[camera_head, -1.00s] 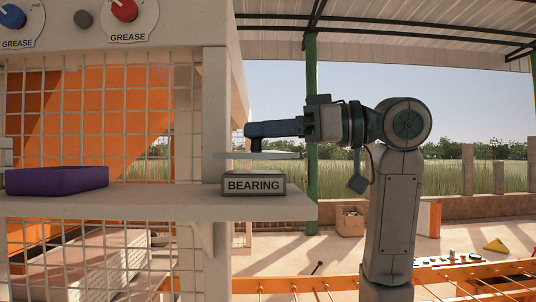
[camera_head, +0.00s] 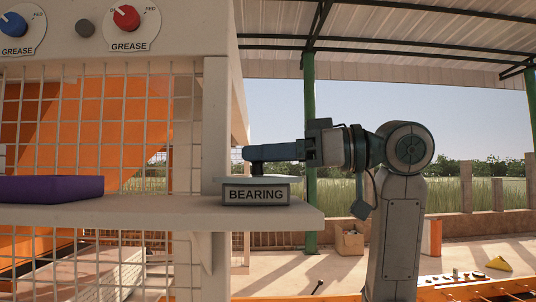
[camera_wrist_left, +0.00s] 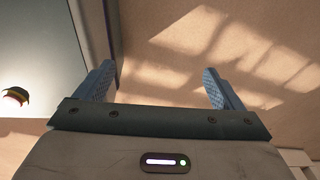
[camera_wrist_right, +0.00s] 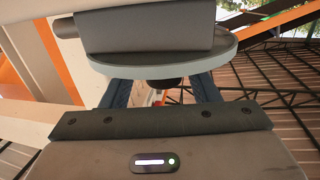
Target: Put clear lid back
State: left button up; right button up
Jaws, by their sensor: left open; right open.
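My left gripper (camera_wrist_left: 157,85) is open and empty, seen only in the left wrist view.
A purple tray (camera_head: 50,188) stands on the pale shelf (camera_head: 150,212) left of the box. A wire mesh (camera_head: 110,120) is behind the shelf. Red (camera_head: 127,17) and blue (camera_head: 13,24) grease knobs are above. The shelf between tray and box is clear.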

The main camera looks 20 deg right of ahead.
jog(key=shift+r, duration=0.35)
pick_arm(q)
jog(key=f+b, duration=0.1)
jog(key=b, duration=0.1)
jog(key=w+f+b, duration=0.1)
jog(key=f+b, duration=0.1)
jog(key=shift+w+a+f, duration=0.15)
jog(key=shift+a, duration=0.05)
pick_arm(e)
jog(key=v, duration=1.2)
jog(key=shift+f, duration=0.2)
